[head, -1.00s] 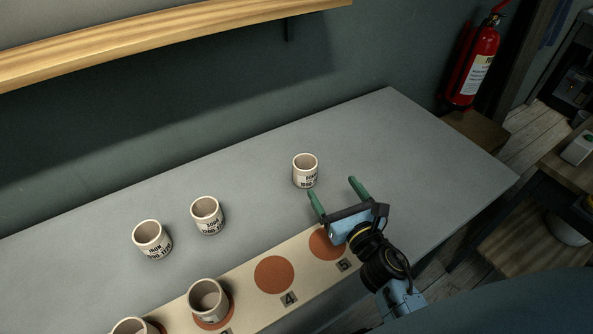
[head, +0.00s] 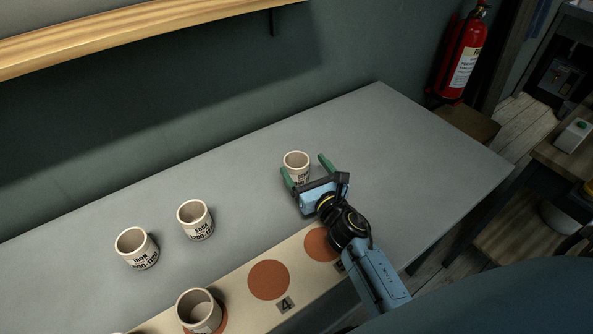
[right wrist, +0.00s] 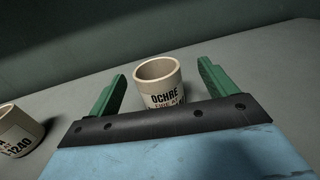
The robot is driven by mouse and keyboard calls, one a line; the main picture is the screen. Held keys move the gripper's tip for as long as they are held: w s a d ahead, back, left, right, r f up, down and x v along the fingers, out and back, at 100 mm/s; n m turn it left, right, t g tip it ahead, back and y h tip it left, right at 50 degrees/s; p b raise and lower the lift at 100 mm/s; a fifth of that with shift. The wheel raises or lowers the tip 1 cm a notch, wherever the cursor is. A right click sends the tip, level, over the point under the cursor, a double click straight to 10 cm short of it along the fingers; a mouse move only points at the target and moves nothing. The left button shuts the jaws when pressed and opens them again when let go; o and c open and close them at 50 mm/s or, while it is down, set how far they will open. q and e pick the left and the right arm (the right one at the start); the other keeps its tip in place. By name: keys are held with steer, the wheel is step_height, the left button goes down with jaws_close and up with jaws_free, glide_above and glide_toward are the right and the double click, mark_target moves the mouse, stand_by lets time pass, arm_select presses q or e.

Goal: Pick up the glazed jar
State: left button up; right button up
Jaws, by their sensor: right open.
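The jar between my right gripper's fingers is a small cream cup-shaped jar (head: 296,160) with dark print. In the right wrist view the jar (right wrist: 160,82) reads "OCHRE", and its lower part is hidden by my gripper's palm. My right gripper (head: 305,167) is open, with one green finger on each side of the jar. In the right wrist view the fingers (right wrist: 162,85) stand apart from the jar with a gap on both sides. The jar stands upright on the grey table (head: 400,140). My left gripper is not in view.
Two similar jars stand to the left, one (head: 195,219) nearer and one (head: 136,248) farther left. Another jar (head: 199,311) stands on a disc of the cream board (head: 238,290) at the front. Discs beside 4 (head: 268,280) and farther right (head: 321,244) are bare. A shelf (head: 130,35) hangs at the back left.

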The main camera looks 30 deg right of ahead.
mark_target(292, 154)
steer(key=w, duration=0.2)
steer(key=w+f, duration=0.1)
steer(key=w, duration=0.1)
steer(key=shift+a, duration=0.3)
steer(key=shift+w, duration=0.35)
steer(key=shift+r, duration=0.1)
steer(key=c, duration=1.1)
